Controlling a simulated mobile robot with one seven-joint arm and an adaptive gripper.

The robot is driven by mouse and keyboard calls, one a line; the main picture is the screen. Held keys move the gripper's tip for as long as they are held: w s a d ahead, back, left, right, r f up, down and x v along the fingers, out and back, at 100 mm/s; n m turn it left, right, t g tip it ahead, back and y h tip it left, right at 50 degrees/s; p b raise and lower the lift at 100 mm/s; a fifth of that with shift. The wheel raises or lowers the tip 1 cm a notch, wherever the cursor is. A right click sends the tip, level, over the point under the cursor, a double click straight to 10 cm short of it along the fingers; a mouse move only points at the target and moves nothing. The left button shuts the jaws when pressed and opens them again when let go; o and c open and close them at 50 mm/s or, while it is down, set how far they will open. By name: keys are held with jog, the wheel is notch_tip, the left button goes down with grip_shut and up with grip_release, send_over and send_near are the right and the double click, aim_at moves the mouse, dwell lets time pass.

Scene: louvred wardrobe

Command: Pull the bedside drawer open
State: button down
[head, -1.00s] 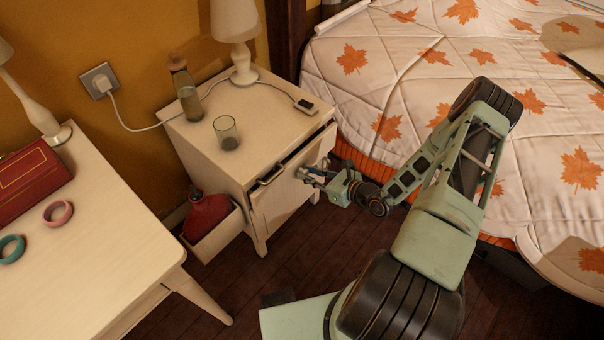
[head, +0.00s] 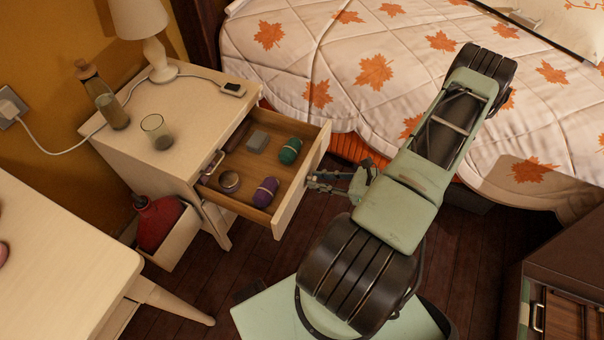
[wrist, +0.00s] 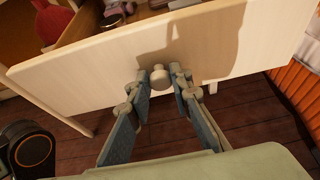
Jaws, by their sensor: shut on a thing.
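The bedside cabinet (head: 178,165) is pale wood. Its top drawer (head: 301,190) stands far out, with its inside in plain view. In it lie a grey block (head: 257,141), a teal roll (head: 290,151), a purple roll (head: 265,191) and a round ring-like item (head: 229,181). In the wrist view the drawer front (wrist: 95,75) carries a small round knob (wrist: 160,78). My gripper (wrist: 161,74) has its fingers either side of this knob and is shut on it. In the head view my gripper (head: 314,181) is at the drawer front; the knob is hidden there.
A glass (head: 156,132), a bottle (head: 113,111), a lamp (head: 161,60) and a small corded device (head: 233,89) stand on the cabinet. The bed (head: 400,75) is close behind my arm.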

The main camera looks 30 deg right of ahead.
jog(key=shift+s+d, duration=0.65)
jog(key=shift+s, duration=0.35)
jog(key=c, duration=1.7)
grip_release()
jog(key=shift+c, duration=0.2)
jog(key=shift+d, duration=0.1)
jog(key=v, duration=1.2)
